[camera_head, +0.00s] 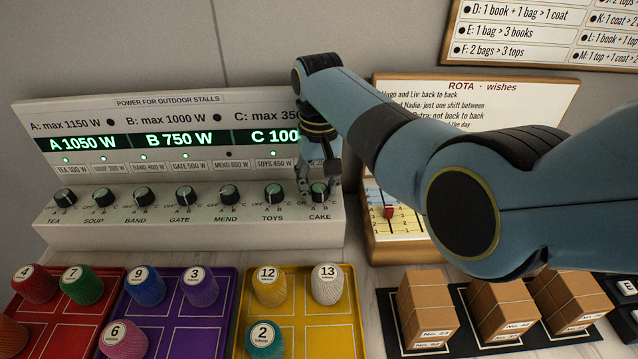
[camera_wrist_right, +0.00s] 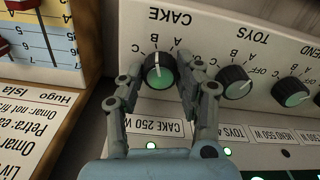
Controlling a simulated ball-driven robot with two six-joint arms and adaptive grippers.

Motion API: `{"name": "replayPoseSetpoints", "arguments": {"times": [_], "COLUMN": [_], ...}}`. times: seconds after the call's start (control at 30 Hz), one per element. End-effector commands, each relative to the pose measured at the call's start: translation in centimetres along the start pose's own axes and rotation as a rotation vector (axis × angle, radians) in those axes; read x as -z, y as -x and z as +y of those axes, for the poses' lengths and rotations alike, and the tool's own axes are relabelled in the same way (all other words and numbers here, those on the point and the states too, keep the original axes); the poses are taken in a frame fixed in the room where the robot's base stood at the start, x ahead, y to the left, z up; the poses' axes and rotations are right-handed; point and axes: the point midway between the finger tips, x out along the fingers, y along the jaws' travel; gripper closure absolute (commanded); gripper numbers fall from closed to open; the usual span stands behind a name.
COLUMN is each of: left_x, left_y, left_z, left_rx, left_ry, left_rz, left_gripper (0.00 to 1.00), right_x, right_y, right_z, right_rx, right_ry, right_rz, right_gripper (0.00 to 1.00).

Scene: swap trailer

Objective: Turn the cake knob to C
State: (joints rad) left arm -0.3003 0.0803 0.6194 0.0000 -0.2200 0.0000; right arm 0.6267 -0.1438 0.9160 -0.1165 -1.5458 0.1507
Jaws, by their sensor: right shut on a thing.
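The cake knob (camera_head: 319,189) is a dark round knob with a green face at the right end of the power panel (camera_head: 190,232). In the right wrist view the cake knob (camera_wrist_right: 159,72) sits between my right gripper's two fingers (camera_wrist_right: 161,80), which are shut on its sides. In that view the picture is upside down, and its white pointer line points up toward the printed letters; I cannot tell exactly which letter it meets. In the head view my right gripper (camera_head: 321,174) reaches down onto the knob and partly covers it. My left gripper is not in view.
The toys knob (camera_head: 273,192) stands close to the left. The display (camera_head: 165,140) reads A 1050 W and B 750 W; the C figure is partly hidden by my arm. A rota board (camera_head: 480,87) stands behind my arm. Coloured trays (camera_head: 190,338) and brown boxes (camera_head: 425,305) lie in front.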

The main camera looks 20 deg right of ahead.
Motion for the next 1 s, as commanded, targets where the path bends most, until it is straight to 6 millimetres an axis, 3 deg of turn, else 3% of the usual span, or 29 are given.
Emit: {"name": "replayPoseSetpoints", "arguments": {"times": [0.1, 0.47, 1.0], "left_x": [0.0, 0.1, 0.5], "left_y": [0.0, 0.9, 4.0], "left_z": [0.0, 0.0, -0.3], "left_rx": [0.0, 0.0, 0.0], "left_ry": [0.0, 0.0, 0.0], "left_rz": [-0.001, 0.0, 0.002], "left_gripper": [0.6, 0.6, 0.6], "right_x": [0.0, 0.0, 0.1], "right_y": [0.0, 0.2, 0.2], "right_z": [0.0, 0.0, 0.0], "right_rx": [0.0, 0.0, 0.0], "right_ry": [0.0, 0.07, 0.475], "right_rz": [0.0, 0.0, 0.0], "right_gripper": [0.97, 0.97, 0.97]}}
